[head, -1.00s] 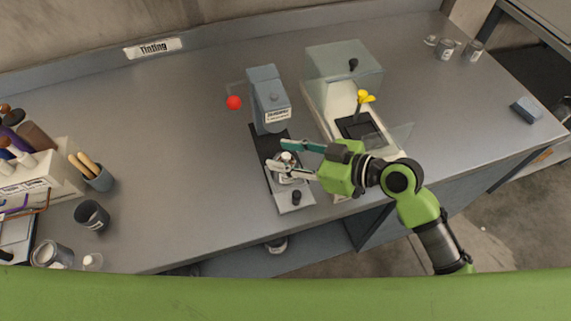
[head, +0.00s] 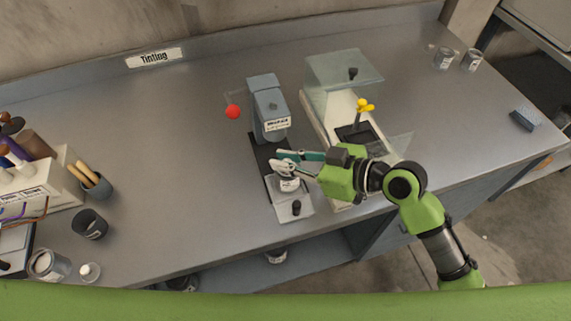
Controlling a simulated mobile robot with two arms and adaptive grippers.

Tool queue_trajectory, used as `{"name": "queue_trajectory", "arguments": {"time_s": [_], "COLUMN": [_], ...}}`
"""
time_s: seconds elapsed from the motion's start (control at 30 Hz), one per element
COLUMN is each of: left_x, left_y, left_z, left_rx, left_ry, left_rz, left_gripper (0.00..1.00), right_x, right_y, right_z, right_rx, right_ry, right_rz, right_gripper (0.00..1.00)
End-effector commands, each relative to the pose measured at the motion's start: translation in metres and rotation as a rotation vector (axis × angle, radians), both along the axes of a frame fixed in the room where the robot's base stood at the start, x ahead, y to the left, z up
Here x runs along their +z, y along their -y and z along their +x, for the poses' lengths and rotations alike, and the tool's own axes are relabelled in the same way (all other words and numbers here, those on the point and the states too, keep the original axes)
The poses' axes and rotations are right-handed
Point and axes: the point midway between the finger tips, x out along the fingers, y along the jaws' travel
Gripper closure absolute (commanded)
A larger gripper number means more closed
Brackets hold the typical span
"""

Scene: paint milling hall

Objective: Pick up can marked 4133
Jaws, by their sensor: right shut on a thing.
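A small metal can (head: 289,184) stands at the front of the grey tabletop machine (head: 268,108), above its base plate. Its label is too small to read, so I cannot tell its number. My right gripper (head: 283,160) comes in from the right, and its fingers are shut on the top part of this can. The fingers hide part of the can, and I cannot tell whether it still touches the plate. My left gripper is not in view.
A clear-sided balance (head: 343,84) with a yellow-knobbed part stands close behind my right gripper. A cup with wooden handles (head: 96,185), a dark cup (head: 90,224) and bottles crowd the left. The middle-left bench is clear.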

Motion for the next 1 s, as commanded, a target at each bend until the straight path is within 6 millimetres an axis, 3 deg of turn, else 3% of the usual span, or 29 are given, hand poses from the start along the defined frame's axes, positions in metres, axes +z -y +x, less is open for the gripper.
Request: {"name": "queue_trajectory", "arguments": {"time_s": [0.07,0.17,0.33,0.4,0.5,0.7,1.0], "left_x": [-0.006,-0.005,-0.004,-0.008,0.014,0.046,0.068], "left_y": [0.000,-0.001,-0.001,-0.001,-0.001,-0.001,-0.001], "left_z": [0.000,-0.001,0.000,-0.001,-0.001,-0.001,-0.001], "left_rx": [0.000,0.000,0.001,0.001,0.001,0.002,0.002], "left_ry": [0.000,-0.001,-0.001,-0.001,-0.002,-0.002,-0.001], "left_rz": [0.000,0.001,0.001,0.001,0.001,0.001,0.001], "left_gripper": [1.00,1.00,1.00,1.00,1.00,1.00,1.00], "right_x": [0.015,0.037,0.083,0.088,0.105,0.112,0.116], "right_y": [0.000,-0.007,-0.020,-0.028,-0.035,-0.041,-0.048], "right_z": [0.001,-0.016,-0.051,-0.073,-0.095,-0.110,-0.128], "right_rx": [0.002,0.006,0.005,0.006,0.001,0.001,0.000], "right_ry": [0.012,0.010,0.015,0.009,-0.002,-0.003,0.001], "right_rz": [-0.002,0.001,0.003,0.004,0.002,0.002,0.002], "right_gripper": [1.00,1.00,1.00,1.00,1.00,1.00,1.00]}}
